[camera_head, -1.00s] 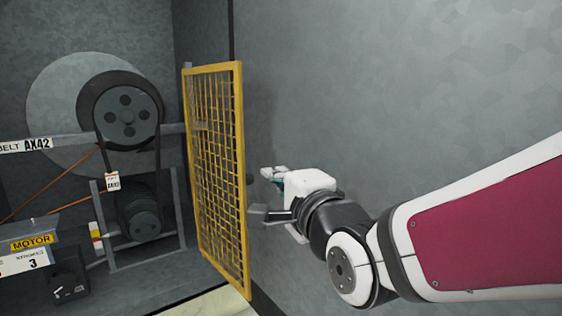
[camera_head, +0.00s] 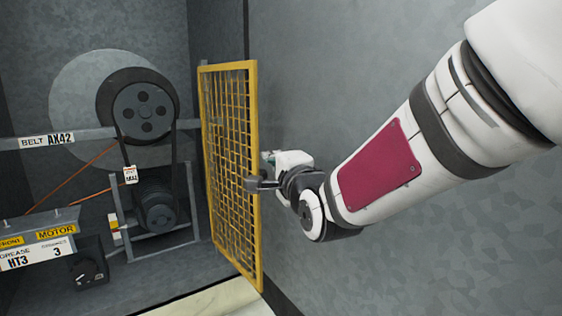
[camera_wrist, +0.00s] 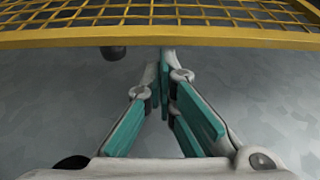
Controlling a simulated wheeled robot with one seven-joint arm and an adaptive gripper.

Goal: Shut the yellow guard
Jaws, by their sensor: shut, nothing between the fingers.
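The yellow guard (camera_head: 253,110) is a mesh panel in a yellow frame. It stands open, swung out from the machine beside the grey wall. My gripper (camera_head: 252,184) is at the right side of the guard, by its near upright edge at about mid height. In the wrist view the guard's yellow frame bar (camera_wrist: 230,37) crosses the top. My gripper's teal-padded fingers (camera_wrist: 165,75) converge to shut and point toward that bar, with nothing between them. A dark round knob (camera_wrist: 113,52) shows just below the bar, left of the fingertips. I cannot tell whether the fingers touch the guard.
Left of the guard are a large dark pulley (camera_head: 140,112), a lower motor (camera_head: 155,207) in a grey frame, and a belt label (camera_head: 47,141). A small black box (camera_head: 90,265) sits low at left. The grey wall (camera_head: 370,70) is close behind my gripper.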

